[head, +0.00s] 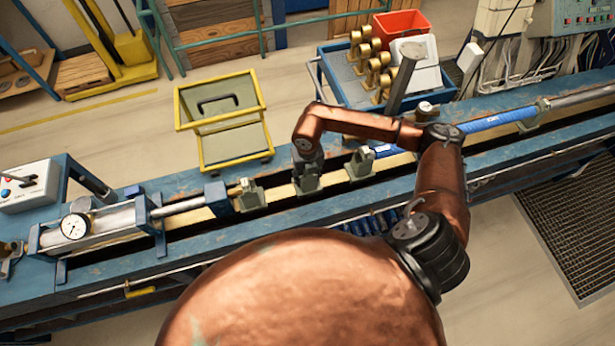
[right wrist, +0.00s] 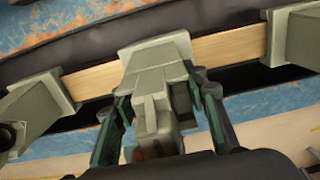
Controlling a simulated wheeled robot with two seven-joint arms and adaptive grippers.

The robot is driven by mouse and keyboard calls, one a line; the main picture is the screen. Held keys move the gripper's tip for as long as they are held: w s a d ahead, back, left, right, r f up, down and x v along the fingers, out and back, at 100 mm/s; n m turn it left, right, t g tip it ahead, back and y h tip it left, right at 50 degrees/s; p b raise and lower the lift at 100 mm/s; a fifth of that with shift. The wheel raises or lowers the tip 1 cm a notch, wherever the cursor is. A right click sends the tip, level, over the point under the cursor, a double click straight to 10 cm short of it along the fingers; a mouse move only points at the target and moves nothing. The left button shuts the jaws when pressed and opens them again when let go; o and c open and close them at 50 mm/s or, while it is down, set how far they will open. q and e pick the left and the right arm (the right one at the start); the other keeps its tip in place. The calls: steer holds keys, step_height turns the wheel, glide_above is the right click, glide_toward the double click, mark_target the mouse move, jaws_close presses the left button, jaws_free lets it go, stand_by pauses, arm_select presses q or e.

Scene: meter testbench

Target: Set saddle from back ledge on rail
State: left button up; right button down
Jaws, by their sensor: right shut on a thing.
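My right gripper (head: 307,162) is over the rail from above, shut on a grey-green saddle (head: 307,182). In the right wrist view, the two fingers (right wrist: 158,125) flank the upright block of this saddle (right wrist: 155,72). Its wide end lies across the pale rail (right wrist: 228,46) and appears to straddle it; whether it is fully seated I cannot tell. The rail (head: 280,192) runs along the bench channel. A second saddle (head: 249,195) sits on it to the left, and a third (head: 360,165) to the right. My left gripper is not in view.
A cylinder with a dial gauge (head: 75,226) stands at the bench's left end. A blue tube (head: 490,121) lies in line at right. The back ledge (head: 175,186) is mostly clear. Behind it are a yellow cart (head: 235,147) and a blue trolley (head: 335,75) with brass parts.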

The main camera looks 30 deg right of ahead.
steer(key=c, duration=1.5)
jaws_free()
steer(key=o, duration=0.4)
steer(key=shift+f, duration=0.1)
steer(key=shift+r+p, duration=2.6)
steer(key=shift+r, duration=1.95)
steer(key=shift+r+p, duration=1.45)
steer(key=shift+r, duration=1.45)
